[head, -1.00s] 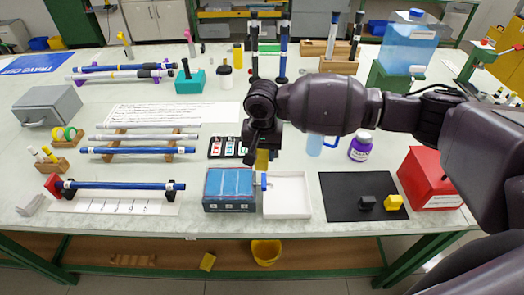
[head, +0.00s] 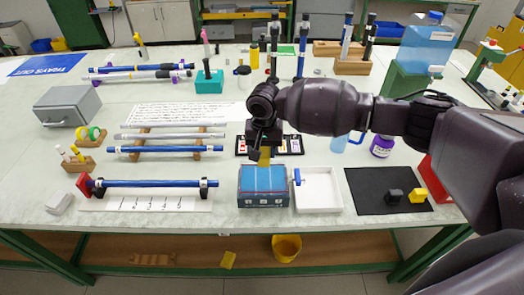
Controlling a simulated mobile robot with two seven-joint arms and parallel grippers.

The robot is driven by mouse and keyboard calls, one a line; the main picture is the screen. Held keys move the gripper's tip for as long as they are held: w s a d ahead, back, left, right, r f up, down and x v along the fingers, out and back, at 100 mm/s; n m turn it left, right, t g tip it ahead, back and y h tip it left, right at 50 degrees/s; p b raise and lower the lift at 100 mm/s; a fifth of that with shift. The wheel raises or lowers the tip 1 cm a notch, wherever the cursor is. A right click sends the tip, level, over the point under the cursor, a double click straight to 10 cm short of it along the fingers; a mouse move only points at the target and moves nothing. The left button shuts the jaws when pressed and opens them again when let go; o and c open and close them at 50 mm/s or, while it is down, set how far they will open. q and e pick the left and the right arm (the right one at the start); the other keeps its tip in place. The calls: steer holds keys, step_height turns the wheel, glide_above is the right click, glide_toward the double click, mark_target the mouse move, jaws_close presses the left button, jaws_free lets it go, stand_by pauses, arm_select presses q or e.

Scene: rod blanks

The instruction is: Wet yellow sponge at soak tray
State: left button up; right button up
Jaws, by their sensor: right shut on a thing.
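My right gripper (head: 264,143) points down and is shut on a yellow block (head: 265,158), which looks like the yellow sponge. The sponge is at the back edge of a blue-topped box (head: 263,198) with several sections and labels on its front. I cannot tell whether it touches the box. A shallow white tray (head: 319,208) stands just right of the box, with a blue handle-like piece (head: 298,177) at its left wall. I cannot tell from labels which of these is the soak tray. My left gripper is not in view.
A blue rod (head: 150,184) rests on stands at left. A dark tray with small cards (head: 290,145) lies behind the gripper. Bare table shows at front.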

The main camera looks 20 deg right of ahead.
mark_target(263, 158)
steer(key=shift+w+a, duration=0.15)
steer(key=shift+a, duration=0.05)
steer(key=shift+d+f+n, duration=0.2)
steer(key=shift+f+n, duration=0.1)
steer(key=shift+f, duration=0.8)
steer(key=shift+f+b, duration=0.75)
steer(key=shift+b, duration=0.2)
steer(key=shift+f+b, duration=0.7)
steer(key=shift+b, duration=0.1)
steer(key=shift+f+b, duration=0.6)
steer(key=shift+b, duration=0.15)
steer(key=shift+f, duration=1)
steer(key=shift+f+b, duration=0.3)
steer(key=shift+f, duration=0.6)
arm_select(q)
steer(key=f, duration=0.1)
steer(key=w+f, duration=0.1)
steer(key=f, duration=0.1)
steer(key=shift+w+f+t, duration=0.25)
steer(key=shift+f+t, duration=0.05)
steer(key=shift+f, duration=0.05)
arm_select(e)
steer(key=shift+f, duration=0.3)
